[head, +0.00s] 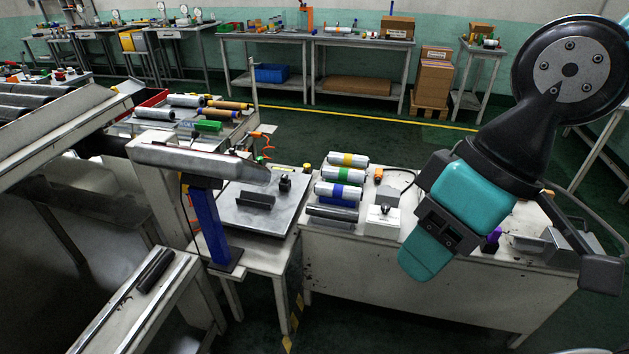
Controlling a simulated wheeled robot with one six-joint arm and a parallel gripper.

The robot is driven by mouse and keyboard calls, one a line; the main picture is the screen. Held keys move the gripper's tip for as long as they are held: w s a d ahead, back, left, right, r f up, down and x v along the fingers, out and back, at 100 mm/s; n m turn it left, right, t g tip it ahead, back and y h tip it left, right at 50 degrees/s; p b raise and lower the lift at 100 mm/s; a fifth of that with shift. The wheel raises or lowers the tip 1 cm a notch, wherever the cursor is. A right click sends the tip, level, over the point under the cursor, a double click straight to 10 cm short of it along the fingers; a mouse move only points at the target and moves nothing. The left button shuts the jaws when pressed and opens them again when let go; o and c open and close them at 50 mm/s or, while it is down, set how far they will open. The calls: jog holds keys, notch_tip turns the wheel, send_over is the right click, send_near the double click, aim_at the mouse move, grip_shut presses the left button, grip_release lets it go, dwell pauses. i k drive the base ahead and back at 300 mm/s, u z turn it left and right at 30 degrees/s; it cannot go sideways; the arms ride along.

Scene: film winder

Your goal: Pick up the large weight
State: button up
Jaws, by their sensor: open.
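A small dark block with a knob-like top (285,184) stands on the grey metal plate (240,215) of the left table. It looks like a weight, but I cannot tell from its size whether it is the large one. My gripper (427,258), at the end of my black and teal arm on the right, hangs in front of the right table and away from the dark block. It is open and nothing shows in it; the gap between its jaws is hard to make out.
White rolls with yellow, green and blue bands (341,174) lie on the right table (440,285) beside a white box (382,223). A blue post (210,228) carries a metal arm over the plate's left side. Green floor is open behind the tables.

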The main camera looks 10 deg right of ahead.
aim_at(284, 183)
jog(key=i, duration=1.65)
jog(key=u, duration=1)
